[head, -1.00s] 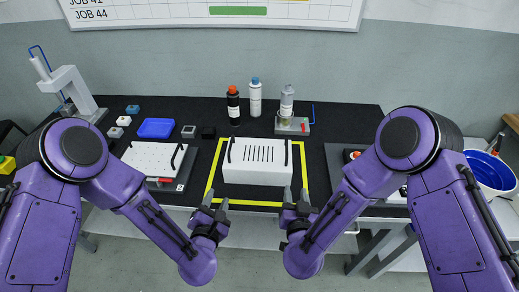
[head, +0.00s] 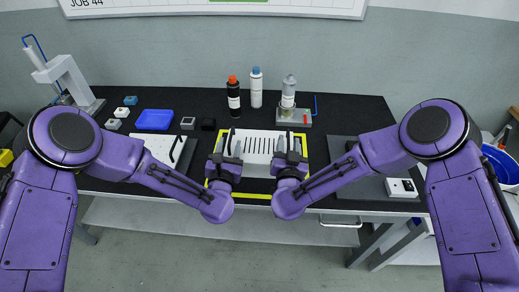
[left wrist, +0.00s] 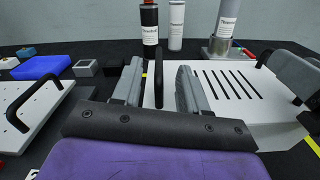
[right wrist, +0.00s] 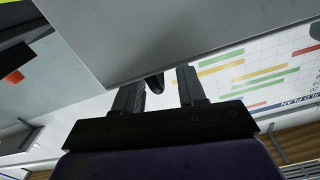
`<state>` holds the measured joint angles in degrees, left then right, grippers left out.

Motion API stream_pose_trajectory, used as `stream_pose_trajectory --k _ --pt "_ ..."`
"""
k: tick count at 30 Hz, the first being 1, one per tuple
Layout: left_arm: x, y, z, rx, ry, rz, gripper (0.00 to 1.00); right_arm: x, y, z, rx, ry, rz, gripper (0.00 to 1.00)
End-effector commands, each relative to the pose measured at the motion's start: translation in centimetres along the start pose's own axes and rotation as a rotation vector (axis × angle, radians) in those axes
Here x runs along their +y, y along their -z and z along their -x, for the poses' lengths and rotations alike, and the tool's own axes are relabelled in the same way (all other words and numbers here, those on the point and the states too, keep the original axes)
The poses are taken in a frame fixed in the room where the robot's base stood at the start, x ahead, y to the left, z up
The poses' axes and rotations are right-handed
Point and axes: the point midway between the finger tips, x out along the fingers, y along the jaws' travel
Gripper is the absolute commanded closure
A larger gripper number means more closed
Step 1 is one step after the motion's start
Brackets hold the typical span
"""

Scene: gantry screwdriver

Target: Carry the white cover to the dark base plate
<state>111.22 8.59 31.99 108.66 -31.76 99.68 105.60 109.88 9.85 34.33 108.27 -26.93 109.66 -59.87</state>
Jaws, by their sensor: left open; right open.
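The white cover (head: 258,143) with dark slots sits inside a yellow outline at the middle of the black table. My left gripper (head: 228,148) is open at its left end. In the left wrist view the left fingers (left wrist: 160,82) stand either side of the cover's black handle (left wrist: 158,72), without closing on it. My right gripper (head: 291,148) is open at the right end. The right wrist view shows a black handle end (right wrist: 155,83) between its open fingers (right wrist: 158,90), beside a large grey face. A dark plate (head: 345,181) lies right of the outline, partly hidden by my right arm.
A white perforated plate (head: 154,146) with a black handle lies left. A blue tray (head: 155,119), small blocks, and bottles (head: 234,97) stand behind. A canister (head: 288,92) stands on a grey stand at the back right. A white box (head: 401,188) is at the right front.

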Motion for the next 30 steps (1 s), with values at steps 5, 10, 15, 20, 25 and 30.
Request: stream_pose_trajectory --k 5,10,15,20,25,30 --pt "0.0 0.0 -2.3 0.0 0.0 0.0 0.57 0.0 0.0 -2.3 0.0 -0.002 -0.001 0.6" --pt "0.0 0.0 -3.0 0.002 0.0 0.0 0.57 0.1 0.0 -3.0 -0.001 -0.001 0.001 0.6" --pt "0.0 0.0 -3.0 0.001 0.0 0.0 0.57 0.1 0.0 -3.0 -0.001 -0.001 0.001 0.6" --pt "0.0 0.0 -3.0 0.001 0.0 0.0 0.93 0.1 0.0 -3.0 -0.001 0.0 0.001 0.96" --pt "0.0 0.0 -3.0 0.001 0.0 -0.001 1.0 0.0 0.0 -3.0 -0.001 0.0 0.0 1.0" --pt "0.0 0.0 -2.9 0.001 0.001 -0.001 1.0 0.1 -0.1 -3.0 -0.001 -0.001 0.0 1.0"
